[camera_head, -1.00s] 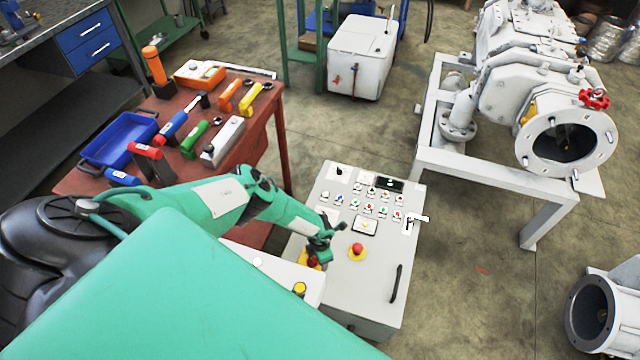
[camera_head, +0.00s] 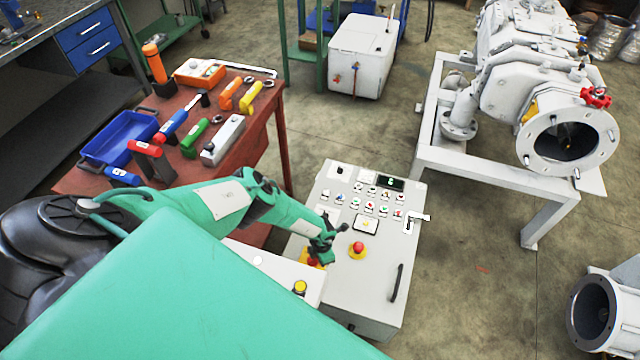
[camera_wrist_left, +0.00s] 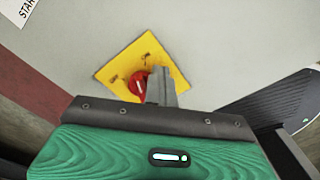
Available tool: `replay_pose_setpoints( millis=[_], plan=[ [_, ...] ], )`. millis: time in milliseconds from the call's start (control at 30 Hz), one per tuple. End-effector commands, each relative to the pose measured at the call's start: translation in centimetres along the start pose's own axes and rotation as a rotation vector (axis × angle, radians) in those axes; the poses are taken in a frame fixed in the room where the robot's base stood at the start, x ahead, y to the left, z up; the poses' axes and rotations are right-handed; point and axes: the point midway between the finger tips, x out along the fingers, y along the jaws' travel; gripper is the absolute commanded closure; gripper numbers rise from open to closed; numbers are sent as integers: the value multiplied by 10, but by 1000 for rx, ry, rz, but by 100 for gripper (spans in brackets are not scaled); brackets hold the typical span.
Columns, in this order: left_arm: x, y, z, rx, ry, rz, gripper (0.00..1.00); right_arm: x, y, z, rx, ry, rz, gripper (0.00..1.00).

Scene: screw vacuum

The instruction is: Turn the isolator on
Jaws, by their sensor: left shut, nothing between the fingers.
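The isolator is a red rotary knob (camera_wrist_left: 137,84) on a yellow diamond-set plate (camera_wrist_left: 118,66), seen in the left wrist view. The white line on the knob is tilted, and small marks on the plate are too blurred to read. My left gripper (camera_wrist_left: 162,88) has its shut fingers right beside the knob's right side, overlapping it in the picture; I cannot tell if they touch. In the head view the left gripper (camera_head: 320,252) is at the near left of the grey control cabinet (camera_head: 372,300), partly hiding the isolator (camera_head: 312,263). My right gripper is not in view.
The cabinet's top has a lit green display (camera_head: 390,182), several small buttons and a red emergency button (camera_head: 358,248). A black handle (camera_head: 396,284) is on its front right. A red table (camera_head: 262,120) with tools stands left; a white pump (camera_head: 545,85) stands right.

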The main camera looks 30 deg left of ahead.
Motion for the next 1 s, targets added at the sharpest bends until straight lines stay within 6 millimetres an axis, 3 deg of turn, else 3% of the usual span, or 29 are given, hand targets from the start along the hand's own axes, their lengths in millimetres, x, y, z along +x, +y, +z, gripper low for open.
replay_pose_setpoints(
  millis=[133,167,433,767,1000],
  plan=[
    [3,1,-6,2,8,2,100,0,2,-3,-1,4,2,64],
    [2,2,-6,1,7,4,96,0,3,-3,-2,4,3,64],
    [1,10,-8,-2,9,15,43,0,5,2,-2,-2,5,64],
    [-2,8,-5,1,3,11,42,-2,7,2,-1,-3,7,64],
    [-35,5,-1,6,1,11,42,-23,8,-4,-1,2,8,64]
  ],
)
